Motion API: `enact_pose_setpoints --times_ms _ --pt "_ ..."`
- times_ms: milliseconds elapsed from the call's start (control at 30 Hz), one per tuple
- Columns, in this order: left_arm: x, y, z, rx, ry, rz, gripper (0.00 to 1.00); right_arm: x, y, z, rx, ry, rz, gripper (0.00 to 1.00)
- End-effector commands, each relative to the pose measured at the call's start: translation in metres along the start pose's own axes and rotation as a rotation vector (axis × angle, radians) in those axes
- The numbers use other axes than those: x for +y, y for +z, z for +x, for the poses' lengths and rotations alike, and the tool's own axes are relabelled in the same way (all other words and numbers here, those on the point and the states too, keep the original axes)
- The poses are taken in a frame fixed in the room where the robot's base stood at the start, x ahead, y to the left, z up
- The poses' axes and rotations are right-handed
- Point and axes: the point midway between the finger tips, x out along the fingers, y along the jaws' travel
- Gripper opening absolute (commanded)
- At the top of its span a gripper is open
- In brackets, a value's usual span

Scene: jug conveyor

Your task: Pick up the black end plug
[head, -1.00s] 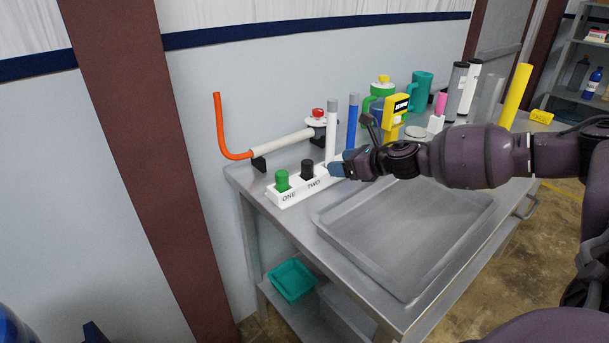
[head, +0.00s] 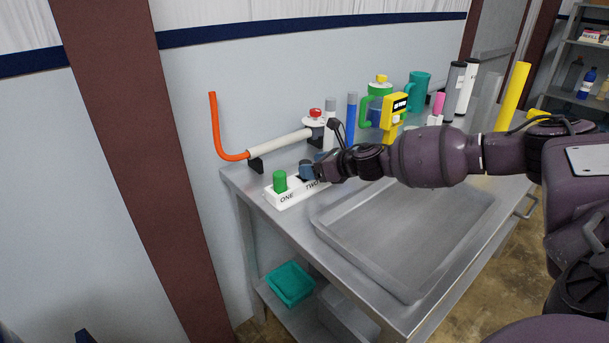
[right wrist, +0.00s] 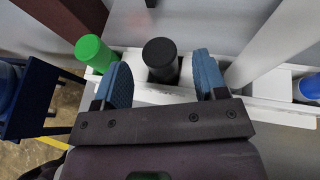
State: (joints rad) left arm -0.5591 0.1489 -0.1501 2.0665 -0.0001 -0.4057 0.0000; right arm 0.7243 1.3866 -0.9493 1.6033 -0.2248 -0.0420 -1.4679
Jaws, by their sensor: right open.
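The black end plug (right wrist: 160,52) stands upright in the white holder (head: 288,199), beside the green plug (head: 280,181). In the right wrist view the green plug (right wrist: 95,52) is left of it. My right gripper (right wrist: 162,66) is open, with one blue finger on each side of the black plug and a visible gap on both sides. In the head view my right gripper (head: 308,169) is at the slot marked TWO and hides most of the black plug. My left gripper is out of view.
A grey tray (head: 397,287) takes up the table front. A blue-topped tube (head: 351,120), a yellow device (head: 396,105) and a green jug (head: 365,110) stand behind my arm. An orange bent tube (head: 215,125) with a white pipe (head: 280,143) lies along the back left.

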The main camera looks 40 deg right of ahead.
Motion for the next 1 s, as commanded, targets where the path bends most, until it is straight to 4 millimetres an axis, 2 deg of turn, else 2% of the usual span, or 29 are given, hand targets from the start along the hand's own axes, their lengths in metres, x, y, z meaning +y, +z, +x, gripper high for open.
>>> enact_pose_setpoints --times_ms 167,467,800,1000 --pt "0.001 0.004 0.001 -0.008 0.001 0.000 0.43 -0.001 -0.001 0.015 0.000 -0.001 0.000 0.66" --pt "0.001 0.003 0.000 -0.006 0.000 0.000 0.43 -0.001 0.000 0.017 0.000 -0.001 -0.001 0.66" --pt "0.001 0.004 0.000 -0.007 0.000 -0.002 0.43 -0.001 0.000 0.017 0.001 -0.001 -0.001 0.14" --pt "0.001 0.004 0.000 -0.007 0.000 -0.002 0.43 -0.001 0.000 0.017 0.000 -0.001 -0.001 0.12"
